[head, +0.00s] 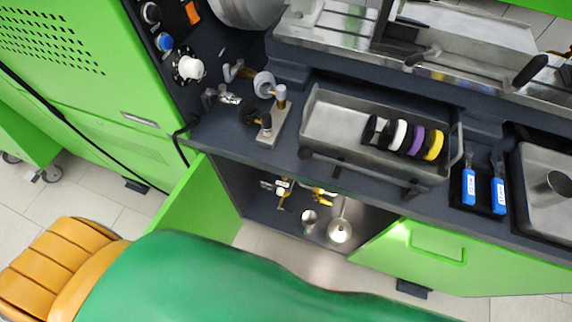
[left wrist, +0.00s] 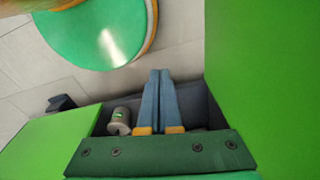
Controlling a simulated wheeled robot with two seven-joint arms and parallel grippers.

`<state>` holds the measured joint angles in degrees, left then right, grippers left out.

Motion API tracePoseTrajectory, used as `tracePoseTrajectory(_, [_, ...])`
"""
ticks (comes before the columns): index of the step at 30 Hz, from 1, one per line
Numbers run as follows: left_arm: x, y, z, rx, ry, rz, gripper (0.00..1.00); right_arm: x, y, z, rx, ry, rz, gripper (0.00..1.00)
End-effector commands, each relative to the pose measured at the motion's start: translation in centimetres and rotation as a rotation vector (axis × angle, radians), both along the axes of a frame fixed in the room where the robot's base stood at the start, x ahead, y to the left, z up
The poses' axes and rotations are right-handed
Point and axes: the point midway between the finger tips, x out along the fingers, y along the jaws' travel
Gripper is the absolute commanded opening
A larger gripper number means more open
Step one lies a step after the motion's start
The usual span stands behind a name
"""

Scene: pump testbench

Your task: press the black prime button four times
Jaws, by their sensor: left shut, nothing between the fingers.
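The green machine's dark control strip is at the upper left of the head view. It bears a dark round button with a pale rim (head: 150,13), and I cannot read any label on it. Below it is a blue button (head: 164,41), then a white knob on a dial (head: 189,68); an orange switch (head: 192,12) is to the right. No gripper shows in the head view. In the left wrist view my left gripper (left wrist: 160,74) is shut and empty, its two blue-grey fingers together. No control button is visible in that view.
A dark bench holds a small fixture (head: 268,120) and a metal tray (head: 315,125) with several coloured discs. Below is an open cupboard with green doors (head: 205,205). In the left wrist view, green panels (left wrist: 265,80) flank a dark space with a grey cylinder (left wrist: 120,120).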

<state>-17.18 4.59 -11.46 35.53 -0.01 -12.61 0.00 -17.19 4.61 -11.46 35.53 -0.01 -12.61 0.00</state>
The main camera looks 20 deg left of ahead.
Motion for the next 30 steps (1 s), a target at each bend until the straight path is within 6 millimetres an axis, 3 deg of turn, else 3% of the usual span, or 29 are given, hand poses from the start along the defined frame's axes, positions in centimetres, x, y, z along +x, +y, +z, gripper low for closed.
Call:
tracePoseTrajectory(3, [0.0,0.0,-0.2,0.001,-0.002,0.000,0.00,0.0,0.0,-0.2,0.000,0.000,0.000,0.00])
tracePoseTrajectory(5, [1.2,-0.3,-0.9,-0.008,-0.035,0.004,0.00,0.0,0.0,-1.1,0.000,0.000,0.000,0.00])
tracePoseTrajectory(8, [6.0,-1.9,-2.9,-0.044,-0.181,0.018,0.00,0.0,0.0,-4.6,0.000,0.000,0.000,0.00])
tracePoseTrajectory(11, [13.9,-3.9,-3.6,-0.098,-0.434,0.049,0.00,0.0,0.0,-9.8,0.000,0.000,0.000,0.00])
tracePoseTrajectory(12, [17.0,-4.3,-3.0,-0.117,-0.547,0.063,0.00,0.0,0.0,-11.7,0.000,0.000,0.000,0.00])
tracePoseTrajectory(15, [23.3,-4.6,0.4,-0.149,-0.806,0.099,0.00,0.0,0.0,-15.7,0.000,0.000,0.000,0.00])
tracePoseTrajectory(18, [26.9,-4.1,4.6,-0.164,-1.013,0.125,0.00,0.0,0.0,-18.4,0.000,0.000,0.000,0.00])
tracePoseTrajectory(21, [28.5,-3.5,8.1,-0.167,-1.150,0.139,0.00,0.0,0.0,-19.8,0.000,0.000,0.000,0.00])
tracePoseTrajectory(24, [29.1,-3.2,10.2,-0.167,-1.214,0.146,0.00,0.0,0.0,-20.1,0.000,0.000,0.000,0.00])
tracePoseTrajectory(30, [29.2,-3.1,11.1,-0.168,-1.228,0.147,0.00,0.0,0.0,-19.8,0.000,0.000,0.000,0.00])
